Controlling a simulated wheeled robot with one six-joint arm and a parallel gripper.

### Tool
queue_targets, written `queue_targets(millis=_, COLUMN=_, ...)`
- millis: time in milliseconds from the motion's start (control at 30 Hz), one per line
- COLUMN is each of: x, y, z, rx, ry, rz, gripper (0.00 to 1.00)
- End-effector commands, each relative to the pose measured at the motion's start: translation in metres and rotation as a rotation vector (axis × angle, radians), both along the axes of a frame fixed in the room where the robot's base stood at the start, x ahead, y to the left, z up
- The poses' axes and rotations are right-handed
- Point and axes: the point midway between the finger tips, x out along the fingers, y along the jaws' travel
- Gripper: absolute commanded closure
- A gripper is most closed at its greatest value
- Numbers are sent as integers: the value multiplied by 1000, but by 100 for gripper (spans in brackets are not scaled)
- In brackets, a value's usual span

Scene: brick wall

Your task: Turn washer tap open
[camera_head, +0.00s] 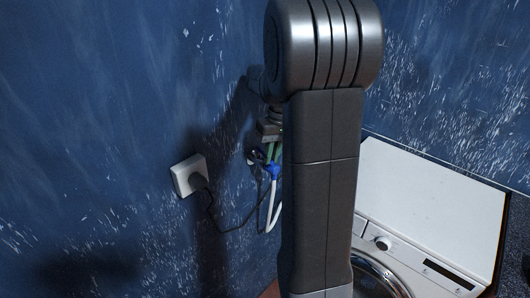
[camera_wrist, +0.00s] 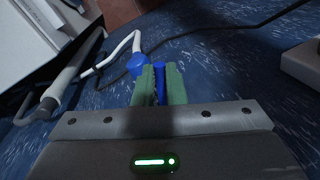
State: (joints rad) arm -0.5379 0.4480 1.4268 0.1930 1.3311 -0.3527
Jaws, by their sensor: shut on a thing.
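The washer tap has a blue body (camera_wrist: 137,66) with a white hose (camera_wrist: 122,47) running from it in the wrist view. Its blue handle (camera_wrist: 160,80) sits between the green fingers of my gripper (camera_wrist: 160,92), which is shut on it. In the head view, the blue tap (camera_head: 272,171) is by the blue wall, with my gripper (camera_head: 272,152) just above it. The white hose (camera_head: 274,214) hangs below it. My arm covers much of the area to the right of the tap, and the handle's exact angle is hard to tell.
A white wall socket (camera_head: 188,175) with a black plug and cable (camera_head: 237,227) is left of the tap. The white washing machine (camera_head: 430,205) stands to the right, partly behind my arm.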

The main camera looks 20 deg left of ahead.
Motion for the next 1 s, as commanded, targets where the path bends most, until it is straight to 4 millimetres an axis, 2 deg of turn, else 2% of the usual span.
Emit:
queue_targets(millis=433, x=19, y=-10, z=1, rx=1, ry=-3, rz=279, gripper=100)
queue_targets(millis=1000, x=24, y=-12, z=1, rx=0, ry=-5, rz=345, gripper=100)
